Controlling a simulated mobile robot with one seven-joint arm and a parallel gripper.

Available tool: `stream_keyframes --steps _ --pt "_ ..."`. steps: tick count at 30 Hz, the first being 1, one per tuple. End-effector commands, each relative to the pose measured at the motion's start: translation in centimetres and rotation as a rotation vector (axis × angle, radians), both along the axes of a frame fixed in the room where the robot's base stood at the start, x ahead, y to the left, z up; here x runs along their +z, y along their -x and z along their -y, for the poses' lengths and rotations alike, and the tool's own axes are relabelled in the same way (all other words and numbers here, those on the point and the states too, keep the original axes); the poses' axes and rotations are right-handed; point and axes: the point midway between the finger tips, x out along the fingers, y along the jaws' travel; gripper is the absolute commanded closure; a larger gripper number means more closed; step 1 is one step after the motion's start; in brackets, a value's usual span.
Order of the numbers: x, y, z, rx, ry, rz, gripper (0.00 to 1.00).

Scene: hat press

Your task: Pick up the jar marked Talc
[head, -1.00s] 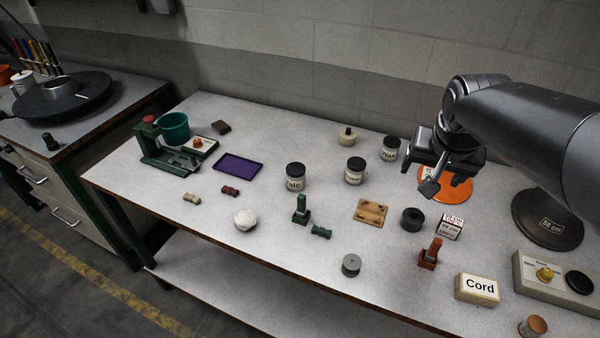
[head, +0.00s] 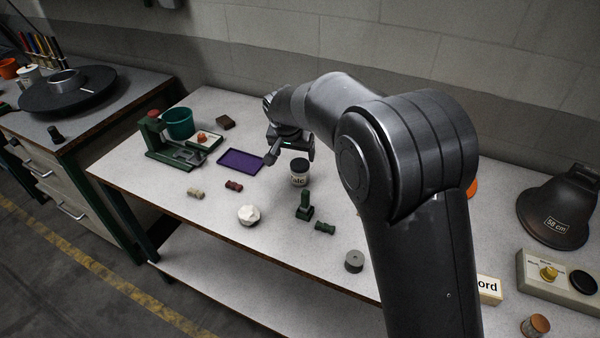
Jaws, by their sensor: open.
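My gripper (head: 285,155) is open and empty, just behind and to the left of the jar's lid in the head view. One finger reaches down toward the purple tray's right end; the other is near the jar's lid. I cannot tell whether it touches the jar.
The purple tray (head: 240,161) lies left of the jar. My arm hides the bench's middle right, including the other jars.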

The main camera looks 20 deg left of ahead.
Motion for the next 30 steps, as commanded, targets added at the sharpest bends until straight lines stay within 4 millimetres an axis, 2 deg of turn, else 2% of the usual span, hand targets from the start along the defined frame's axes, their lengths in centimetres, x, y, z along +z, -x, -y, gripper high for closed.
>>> stream_keyframes --steps 10,17,24,30 --pt "-4.3 -1.7 -0.3 -0.001 0.003 -0.001 0.22" --pt "-6.0 -2.4 -0.2 -0.001 0.002 -0.001 0.22" --pt "-9.3 -3.7 0.0 -0.001 0.002 -0.001 0.22" --pt "-10.1 -4.1 -0.1 0.000 0.001 0.000 0.22"
